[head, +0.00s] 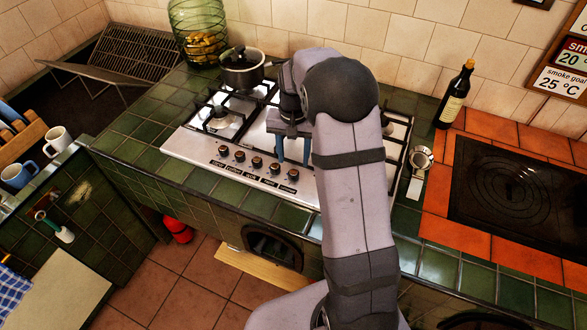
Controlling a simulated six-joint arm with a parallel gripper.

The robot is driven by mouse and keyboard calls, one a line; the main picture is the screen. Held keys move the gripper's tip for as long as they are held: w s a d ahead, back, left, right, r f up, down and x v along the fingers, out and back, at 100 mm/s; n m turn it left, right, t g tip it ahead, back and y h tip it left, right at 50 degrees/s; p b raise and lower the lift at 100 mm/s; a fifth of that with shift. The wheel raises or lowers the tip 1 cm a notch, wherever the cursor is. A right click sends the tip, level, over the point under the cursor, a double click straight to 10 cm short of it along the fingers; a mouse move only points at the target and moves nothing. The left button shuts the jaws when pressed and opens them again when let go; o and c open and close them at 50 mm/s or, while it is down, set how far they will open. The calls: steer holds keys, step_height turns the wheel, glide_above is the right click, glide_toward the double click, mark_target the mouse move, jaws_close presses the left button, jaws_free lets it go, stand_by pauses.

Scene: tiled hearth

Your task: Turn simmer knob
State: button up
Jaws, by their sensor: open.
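A row of several dark knobs with coppery faces runs along the front of the steel gas hob (190,143). The leftmost knob (223,151) and the rightmost knob (293,175) both show clearly. Small labels sit below the knobs, too small to read, so I cannot tell which is the simmer knob. My gripper (293,157) is open, with its two blue fingers pointing down over the front right of the hob, just behind the right-hand knobs in the picture. Nothing shows between the fingers. My arm hides the right middle of the hob.
A dark pot (243,72) stands on the back left burner, near a green glass jar (197,32). A wine bottle (454,97) and a small metal pot (420,160) stand right of the hob. Green tiles (150,165) left of the hob are clear.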

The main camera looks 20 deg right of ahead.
mark_target(293, 173)
steer(key=shift+f+p, duration=0.9)
steer(key=shift+f, duration=2.4)
steer(key=c, duration=1.1)
